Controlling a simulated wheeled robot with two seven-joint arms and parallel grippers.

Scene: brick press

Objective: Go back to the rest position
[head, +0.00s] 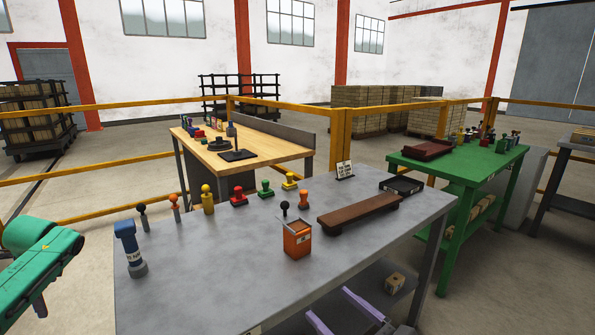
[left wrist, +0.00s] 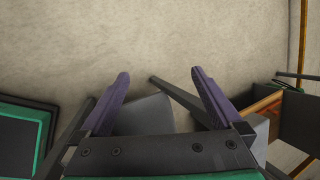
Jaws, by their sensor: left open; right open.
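My right gripper (head: 326,301) shows at the bottom of the head view, its two purple fingers apart and nothing between them. It is in front of the grey table (head: 235,275), near a lower shelf with a small tan block (head: 395,284). My left gripper (left wrist: 160,78) shows in the left wrist view, its purple fingers spread wide and empty over the pale floor. A grey shape shows behind the fingers; I cannot tell what it is. The left gripper does not show in the head view, only a green link of my left arm at the left edge.
A wooden table (head: 265,147) and green table (head: 480,160) stand behind. Yellow rails (head: 100,105) surround the area.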

